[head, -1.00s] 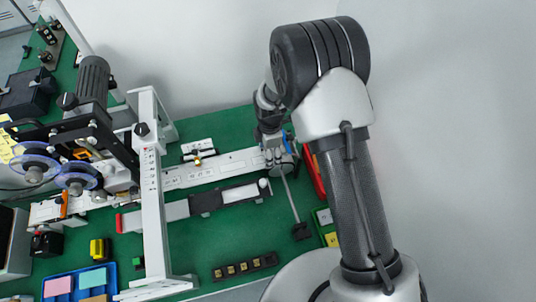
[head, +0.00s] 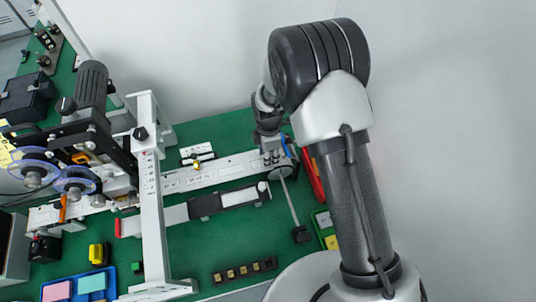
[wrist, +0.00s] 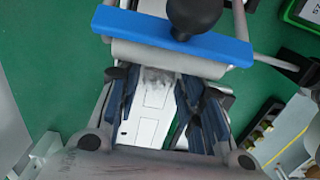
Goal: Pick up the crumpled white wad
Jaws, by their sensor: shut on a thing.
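My gripper (head: 270,154) is low over the right end of the white rail on the green bench. In the wrist view my gripper (wrist: 153,88) has its two blue-and-dark fingers on either side of a whitish patch with a grey smudge. This patch seems to be the crumpled white wad (wrist: 155,77), held between the fingertips, but its outline blends with the white labelled surface behind it. The fingers stand apart, shut on it. In the head view the wad cannot be made out, as my gripper covers that spot.
A blue bar (wrist: 175,36) and a grey roller cross close beyond the fingertips. A white upright frame (head: 150,190) and the reel machine stand left. A black block with several brass contacts (head: 244,270) lies in front. A red object (head: 312,175) is close on the right.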

